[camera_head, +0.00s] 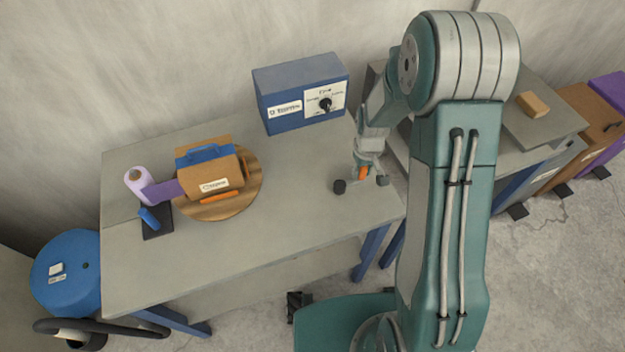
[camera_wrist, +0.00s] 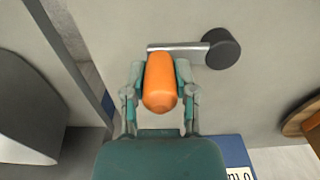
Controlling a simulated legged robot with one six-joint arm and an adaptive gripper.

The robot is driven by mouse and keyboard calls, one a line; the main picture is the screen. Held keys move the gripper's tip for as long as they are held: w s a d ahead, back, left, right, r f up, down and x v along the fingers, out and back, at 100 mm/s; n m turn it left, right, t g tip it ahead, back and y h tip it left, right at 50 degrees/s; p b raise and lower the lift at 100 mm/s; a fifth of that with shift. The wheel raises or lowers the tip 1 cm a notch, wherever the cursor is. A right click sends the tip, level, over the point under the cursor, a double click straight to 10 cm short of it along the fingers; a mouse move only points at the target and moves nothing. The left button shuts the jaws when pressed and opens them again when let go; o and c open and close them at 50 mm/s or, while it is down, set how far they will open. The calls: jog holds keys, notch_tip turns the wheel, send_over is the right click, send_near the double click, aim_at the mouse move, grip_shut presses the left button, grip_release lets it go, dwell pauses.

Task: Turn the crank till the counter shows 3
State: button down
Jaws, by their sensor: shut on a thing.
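The crank has an orange handle (camera_head: 362,173), a flat metal arm and a dark round hub (camera_head: 339,187), near the right end of the grey table (camera_head: 285,225). My gripper (camera_wrist: 160,85) is shut around the orange handle (camera_wrist: 160,82), with one finger on each side. In the wrist view the metal arm (camera_wrist: 180,47) runs right from behind the handle to the dark hub (camera_wrist: 222,48). A counter reading cannot be made out in either view.
A blue box (camera_head: 290,113) with a dial stands at the table's back. A cardboard box (camera_head: 215,172) sits on a round wooden disc (camera_head: 254,190) at left, beside a purple roll (camera_head: 140,184). The table between disc and crank is clear. Another table (camera_head: 545,120) stands at right.

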aim_at(354, 164)
jog(key=shift+f, duration=0.1)
dwell(0.4)
jog(key=shift+w+a, duration=0.45)
jog(key=shift+w, duration=0.2)
jog(key=shift+w+a, duration=0.45)
jog(key=shift+w, duration=0.2)
jog(key=shift+a, duration=0.1)
